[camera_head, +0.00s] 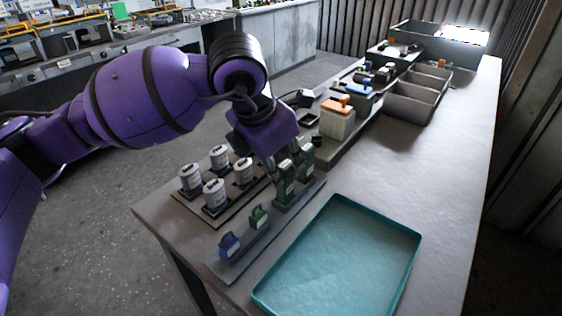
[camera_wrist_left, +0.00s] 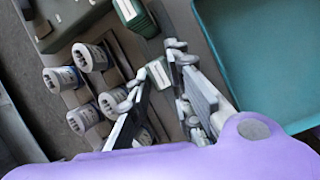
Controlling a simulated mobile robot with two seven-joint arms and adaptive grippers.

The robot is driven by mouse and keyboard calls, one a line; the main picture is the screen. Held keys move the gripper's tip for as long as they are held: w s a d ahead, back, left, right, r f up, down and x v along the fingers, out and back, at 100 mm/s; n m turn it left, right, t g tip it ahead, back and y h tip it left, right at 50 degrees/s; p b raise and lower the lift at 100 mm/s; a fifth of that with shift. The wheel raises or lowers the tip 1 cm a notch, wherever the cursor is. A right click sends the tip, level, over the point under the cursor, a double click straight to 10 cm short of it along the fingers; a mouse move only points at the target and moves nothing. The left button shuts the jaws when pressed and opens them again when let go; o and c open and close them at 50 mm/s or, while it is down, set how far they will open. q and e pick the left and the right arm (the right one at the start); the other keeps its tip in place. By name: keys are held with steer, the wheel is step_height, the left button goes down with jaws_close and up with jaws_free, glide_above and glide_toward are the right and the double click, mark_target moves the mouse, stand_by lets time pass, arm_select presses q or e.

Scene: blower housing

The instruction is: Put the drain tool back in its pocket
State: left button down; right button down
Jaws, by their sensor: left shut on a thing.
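My left gripper (camera_head: 281,160) reaches down over a dark rack strip (camera_head: 311,193) and is shut on a green block-like tool (camera_head: 286,183) with a pale label, which appears to be the drain tool. In the left wrist view, the fingers (camera_wrist_left: 160,72) close around its pale top (camera_wrist_left: 158,74). The tool stands upright at the strip; I cannot tell whether its lower end is seated in a pocket. A similar green piece (camera_head: 306,158) stands just beside it, toward the back. My right gripper is not in view.
An empty teal tray (camera_head: 415,235) lies to the right. Several white canisters (camera_head: 216,193) stand in a holder to the left. Small blue (camera_head: 230,245) and green (camera_head: 258,217) pieces stand on the front strip.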

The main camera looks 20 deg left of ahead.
arm_select(q)
steer(key=shift+f, duration=0.2)
steer(key=c, duration=1.5)
jaws_free()
steer(key=v, duration=1.2)
